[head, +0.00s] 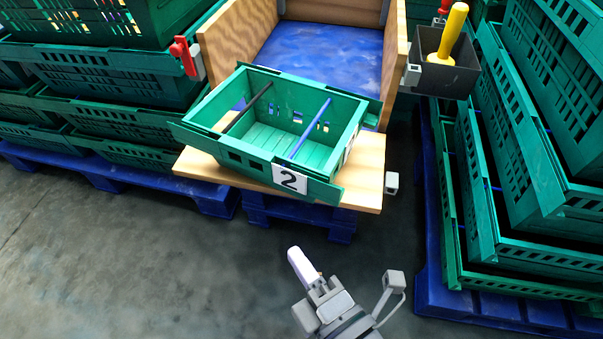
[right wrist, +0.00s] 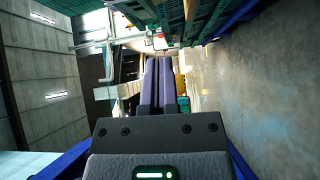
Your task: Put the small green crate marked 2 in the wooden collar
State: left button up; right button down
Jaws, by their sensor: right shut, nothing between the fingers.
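The small green crate marked 2 (head: 325,155) sits upright at the open front of the wooden collar (head: 238,38), over the lowered wooden board (head: 367,165). Its white label with the 2 faces me, and two bars, one dark and one blue, cross its inside. The crate looks empty. The collar's blue floor shows behind it. My right gripper (head: 296,256) is in front of the crate, apart from it, over the grey floor. Its fingers are shut and empty, and they also show together in the right wrist view (right wrist: 158,75). My left gripper is not in view.
Stacked green crates stand on blue pallets at the left (head: 100,175) and right (head: 437,290). A red clamp (head: 183,55) is on the collar's left wall. A grey holder (head: 447,75) with a yellow-handled tool (head: 453,30) hangs on its right. The floor in front is clear.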

jog(key=p, duration=0.2)
send_over(273, 187)
jog(key=s, duration=0.4)
jog(key=shift+w+d, duration=0.1)
jog(key=shift+d, duration=0.05)
